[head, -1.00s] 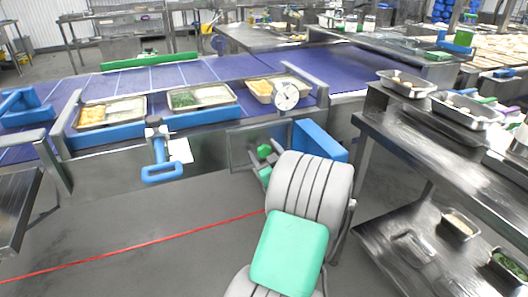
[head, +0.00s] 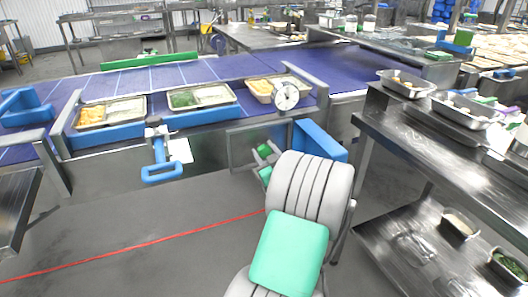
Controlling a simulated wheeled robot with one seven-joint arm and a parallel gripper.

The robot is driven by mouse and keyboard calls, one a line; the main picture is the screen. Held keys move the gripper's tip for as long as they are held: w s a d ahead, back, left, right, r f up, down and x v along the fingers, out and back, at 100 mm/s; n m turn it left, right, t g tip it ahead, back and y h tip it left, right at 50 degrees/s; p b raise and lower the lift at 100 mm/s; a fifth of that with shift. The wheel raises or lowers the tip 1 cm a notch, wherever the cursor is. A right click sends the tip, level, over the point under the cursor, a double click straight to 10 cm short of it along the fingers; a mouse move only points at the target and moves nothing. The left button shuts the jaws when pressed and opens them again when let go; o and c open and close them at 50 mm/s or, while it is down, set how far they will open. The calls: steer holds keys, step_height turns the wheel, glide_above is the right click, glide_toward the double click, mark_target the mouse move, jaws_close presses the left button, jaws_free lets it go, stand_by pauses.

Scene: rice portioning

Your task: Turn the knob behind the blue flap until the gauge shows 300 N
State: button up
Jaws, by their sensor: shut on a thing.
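The blue flap (head: 322,142) stands open at the right of a recess in the conveyor's side panel. A green knob (head: 264,150) shows in the recess, partly covered by my gripper. My gripper (head: 265,156) is at the recess with its fingers shut on the knob; my arm hides part of this area. The round white gauge (head: 285,95) stands above the recess at the belt's edge. Its dial is too small to read the force.
Trays of food (head: 202,97) sit along the near edge of the blue conveyor (head: 190,72). A blue handle (head: 161,172) hangs on the panel at left. A steel table (head: 440,135) with trays stands close at right. The floor in front is clear.

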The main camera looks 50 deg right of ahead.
steer(key=m, duration=0.4)
steer(key=shift+m, duration=0.3)
steer(key=m, duration=0.4)
steer(key=shift+m, duration=0.3)
steer(key=m+p, duration=0.2)
steer(key=m, duration=0.3)
steer(key=shift+p, duration=0.35)
steer(key=shift+m+p, duration=0.85)
steer(key=shift+m, duration=1.25)
steer(key=o, duration=1.4)
